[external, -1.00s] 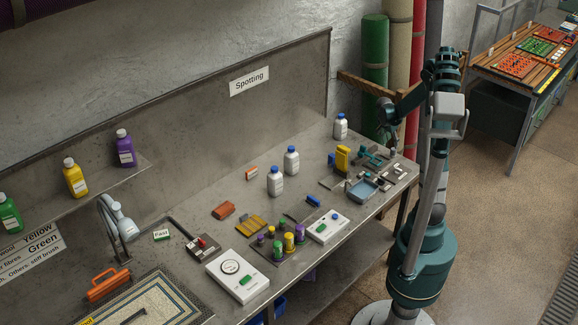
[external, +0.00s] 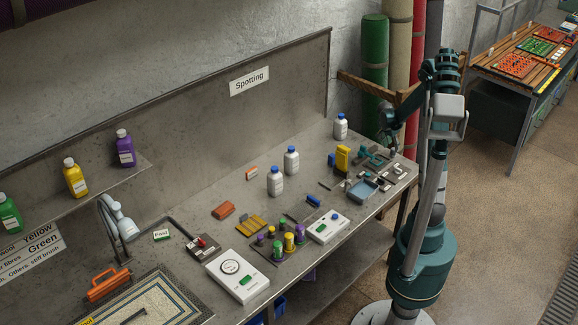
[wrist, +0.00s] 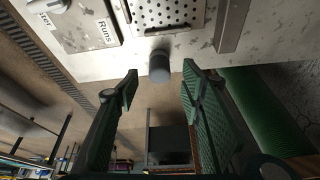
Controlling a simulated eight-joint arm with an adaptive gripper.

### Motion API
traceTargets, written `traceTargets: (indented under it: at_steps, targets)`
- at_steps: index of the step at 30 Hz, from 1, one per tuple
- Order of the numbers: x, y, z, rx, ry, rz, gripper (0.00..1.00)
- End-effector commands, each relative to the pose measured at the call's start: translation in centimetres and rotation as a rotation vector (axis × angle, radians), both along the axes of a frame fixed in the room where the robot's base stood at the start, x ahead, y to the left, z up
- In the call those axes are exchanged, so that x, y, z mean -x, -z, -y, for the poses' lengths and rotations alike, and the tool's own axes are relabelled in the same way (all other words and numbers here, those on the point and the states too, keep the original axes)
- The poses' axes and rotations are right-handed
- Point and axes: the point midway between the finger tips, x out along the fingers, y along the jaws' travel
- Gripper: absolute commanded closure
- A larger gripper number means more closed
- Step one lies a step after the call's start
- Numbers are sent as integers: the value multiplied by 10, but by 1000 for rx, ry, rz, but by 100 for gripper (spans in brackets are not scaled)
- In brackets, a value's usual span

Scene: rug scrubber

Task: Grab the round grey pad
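A round grey piece (wrist: 159,66), which looks like the round grey pad, shows in the wrist view at the edge of the pale worktop. It lies ahead of my gripper (wrist: 160,80), between the lines of its two green-padded fingers. The fingers are wide apart, and I see nothing held between them. Whether the fingers reach the piece in depth is unclear. In the external view my gripper (external: 390,140) is by the bench's right end, small and partly dark. I cannot make out the grey pad there.
A perforated plate (wrist: 168,14) and a panel labelled "Runs" (wrist: 85,22) lie past the grey piece. A green roll (wrist: 262,110) stands close on the right. The bench (external: 225,190) holds bottles, a blue tray (external: 362,190) and a white scale (external: 238,275).

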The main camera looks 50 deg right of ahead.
Motion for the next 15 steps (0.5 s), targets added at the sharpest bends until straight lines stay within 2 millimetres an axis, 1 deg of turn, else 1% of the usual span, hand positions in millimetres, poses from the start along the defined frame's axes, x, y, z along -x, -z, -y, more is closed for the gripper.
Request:
traceTargets:
  at_steps: [6,9,15]
  targets:
    - [2,23,7,0,0,0,61]
    - [2,31,11,0,1,0,61]
    - [3,41,15,0,1,0,61]
